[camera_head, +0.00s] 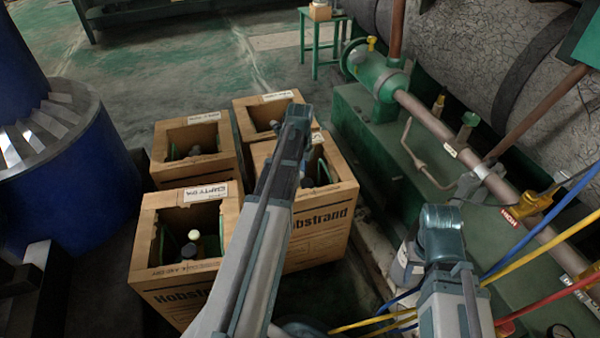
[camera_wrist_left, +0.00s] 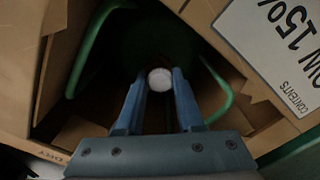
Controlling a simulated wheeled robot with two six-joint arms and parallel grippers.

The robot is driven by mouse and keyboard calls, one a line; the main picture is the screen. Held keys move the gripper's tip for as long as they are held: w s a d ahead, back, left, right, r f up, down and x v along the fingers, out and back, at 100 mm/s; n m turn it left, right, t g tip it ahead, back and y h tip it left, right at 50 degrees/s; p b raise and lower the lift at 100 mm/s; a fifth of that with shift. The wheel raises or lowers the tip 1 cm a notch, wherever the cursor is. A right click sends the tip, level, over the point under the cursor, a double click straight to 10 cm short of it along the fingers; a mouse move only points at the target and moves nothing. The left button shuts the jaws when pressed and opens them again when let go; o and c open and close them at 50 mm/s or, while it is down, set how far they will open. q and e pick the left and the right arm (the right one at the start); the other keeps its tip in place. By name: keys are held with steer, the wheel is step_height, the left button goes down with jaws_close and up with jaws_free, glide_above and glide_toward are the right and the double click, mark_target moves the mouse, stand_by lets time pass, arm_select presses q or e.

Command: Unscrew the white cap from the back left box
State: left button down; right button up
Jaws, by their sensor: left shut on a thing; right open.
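My left arm reaches over the cardboard boxes in the head view. Its gripper (camera_head: 304,168) points down into the opening of the front right box (camera_head: 318,228), as seen in that view, and is partly hidden by the arm. In the left wrist view, the two fingers (camera_wrist_left: 160,85) are shut on a round white cap (camera_wrist_left: 160,79) inside a box with green handle bars (camera_wrist_left: 92,48). The cylinder beneath is dark. The back left box (camera_head: 165,172) in the head view has a dark-topped item inside. My right arm (camera_head: 452,300) is at the lower right, its fingers not clear.
The front left box (camera_head: 150,235) holds a cylinder with a pale cap (camera_head: 194,235). The back right box (camera_head: 243,118) stands behind the arm. Green machinery with pipes (camera_head: 450,152) and colored hoses (camera_head: 545,238) fills the right side. A blue drum (camera_head: 60,185) stands at left.

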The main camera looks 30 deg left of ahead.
arm_select(q)
steer(key=shift+n, duration=1)
steer(key=n, duration=0.3)
steer(key=shift+n, duration=0.3)
steer(key=n, duration=0.3)
steer(key=shift+n, duration=0.3)
steer(key=shift+n, duration=0.9)
steer(key=shift+r, duration=0.15)
